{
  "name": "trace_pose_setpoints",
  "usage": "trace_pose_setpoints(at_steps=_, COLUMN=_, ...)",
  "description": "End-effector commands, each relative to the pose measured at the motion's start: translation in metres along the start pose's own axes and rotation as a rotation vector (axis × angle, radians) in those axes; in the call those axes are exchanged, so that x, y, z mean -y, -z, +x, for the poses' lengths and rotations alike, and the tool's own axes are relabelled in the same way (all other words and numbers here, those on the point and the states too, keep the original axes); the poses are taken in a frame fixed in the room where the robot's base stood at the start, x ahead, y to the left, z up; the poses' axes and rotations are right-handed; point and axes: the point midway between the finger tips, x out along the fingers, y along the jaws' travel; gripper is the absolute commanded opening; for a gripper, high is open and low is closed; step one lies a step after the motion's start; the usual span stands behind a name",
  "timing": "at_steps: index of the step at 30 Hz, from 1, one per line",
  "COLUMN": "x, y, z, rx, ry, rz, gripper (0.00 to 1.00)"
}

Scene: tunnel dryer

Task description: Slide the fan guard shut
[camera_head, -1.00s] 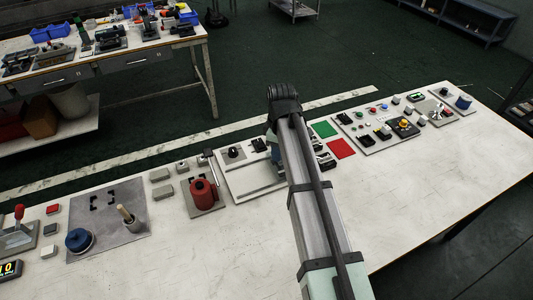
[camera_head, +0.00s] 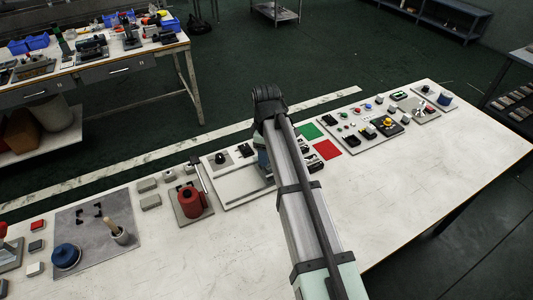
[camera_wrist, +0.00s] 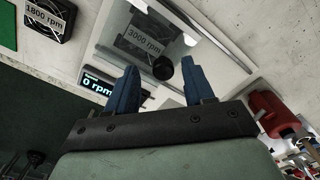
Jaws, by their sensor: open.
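In the wrist view my gripper (camera_wrist: 160,67) is open, its two blue fingers spread on either side of a round black knob (camera_wrist: 163,69). I cannot tell whether they touch it. Behind the knob is a pale framed panel, seemingly the fan guard (camera_wrist: 205,45), with a grey area labelled "3000 rpm". A small display (camera_wrist: 97,86) beside the left finger reads "0 rpm". In the head view the fan's pale plate (camera_head: 240,188) lies just left of my arm, which hides its right part and most of my gripper.
A red cylinder (camera_head: 191,201) with a dark upright rod behind it stands left of the plate. Green (camera_head: 310,131) and red (camera_head: 326,149) squares lie right of my arm. Button panels fill the far right. The front of the bench (camera_head: 420,175) is clear.

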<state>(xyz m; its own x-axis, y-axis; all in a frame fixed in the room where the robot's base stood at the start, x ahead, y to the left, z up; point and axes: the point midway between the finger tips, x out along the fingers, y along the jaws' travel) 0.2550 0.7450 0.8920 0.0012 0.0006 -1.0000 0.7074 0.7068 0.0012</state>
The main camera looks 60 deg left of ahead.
Motion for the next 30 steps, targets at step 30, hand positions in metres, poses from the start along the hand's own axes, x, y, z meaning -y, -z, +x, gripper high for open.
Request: trace_pose_setpoints(at_steps=30, x=0.000, y=0.000, z=-0.130, rx=0.001, ry=-0.001, rz=0.001, gripper=0.53)
